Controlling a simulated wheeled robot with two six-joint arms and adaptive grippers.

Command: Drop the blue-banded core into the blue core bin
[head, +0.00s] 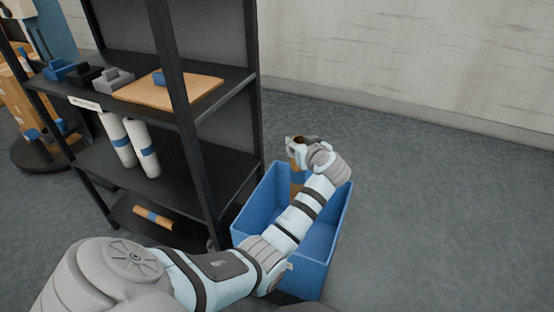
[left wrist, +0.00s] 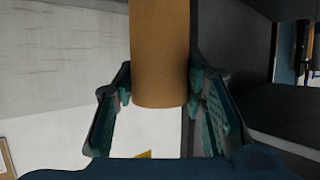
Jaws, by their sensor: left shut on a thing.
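A brown cardboard core (head: 296,176) hangs at my left gripper (head: 304,153), above the far part of the open blue bin (head: 318,274) on the floor. Another brown core with a blue band (head: 153,217) lies on the lowest shelf. My right gripper is not in view.
A black shelf rack (head: 200,170) stands close left of the bin. A tan board (head: 190,91) and small holders lie on the upper shelf. The floor right of the bin is clear up to the wall.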

